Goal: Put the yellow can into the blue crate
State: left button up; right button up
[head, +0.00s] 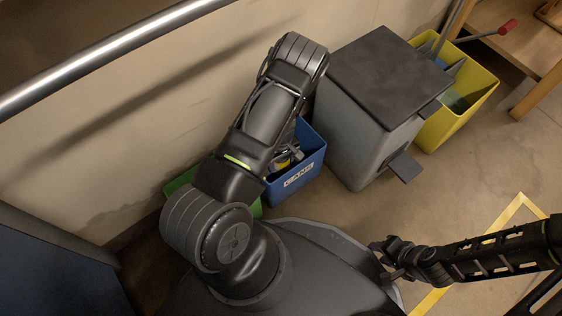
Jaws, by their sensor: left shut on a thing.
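The blue crate (306,173), with a white label reading "CANS", stands on the floor against the wall. My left arm reaches over it and hides its left part. My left gripper (290,157) is partly hidden by my own arm and is down at the crate's opening. It is shut on the yellow can (281,163), of which only a small yellow patch shows. I cannot tell whether the can touches the crate's floor. My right gripper (384,262) is at the lower right, away from the crate; its jaws are too small and dark to read.
A green crate (184,180) sits left of the blue crate, mostly behind my arm. A grey pedal bin (365,120) with a dark lid stands close on the right. A metal rail (110,52) runs along the wall.

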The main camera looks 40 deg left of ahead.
pick_arm(q)
jog(key=o, duration=1.3)
jog(key=shift+f, duration=0.1)
jog(key=shift+o, duration=0.2)
notch_tip(320, 180, up, 12)
jog(key=p, duration=0.5)
